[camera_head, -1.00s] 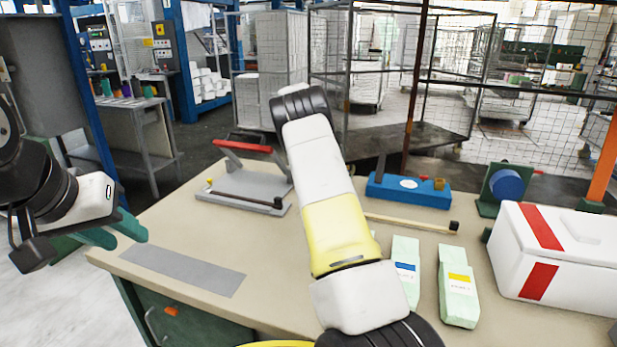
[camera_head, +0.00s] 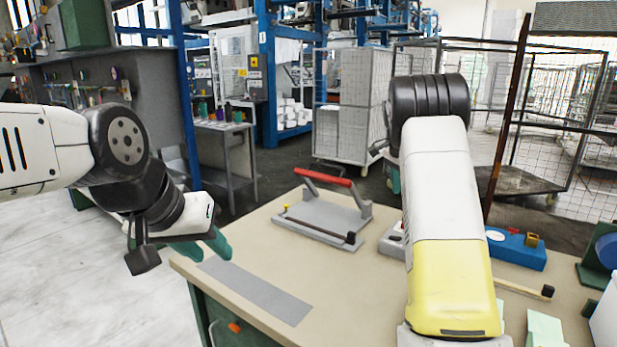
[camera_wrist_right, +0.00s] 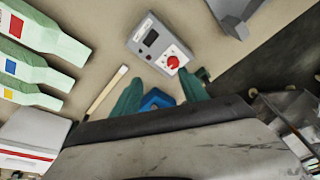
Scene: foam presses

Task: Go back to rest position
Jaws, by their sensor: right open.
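My left gripper (camera_head: 208,246) shows in the head view at the left, its green fingers over the bench's left edge. They overlap in the picture, so I cannot tell its opening. My right arm rises in front of the bench in the head view, hiding most of its own hand. In the right wrist view, my right gripper (camera_wrist_right: 160,92) has its green fingers apart. A blue thing (camera_wrist_right: 155,99) appears between them in the picture, and I cannot tell how far beyond it is. I see nothing gripped.
The bench (camera_head: 258,258) carries a grey press with a red handle (camera_head: 325,212), a blue device (camera_head: 517,248) and a stick (camera_head: 525,289). The wrist view shows a grey control box with a red knob (camera_wrist_right: 160,52) and several pale green bottles (camera_wrist_right: 40,38). Wire cages stand behind.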

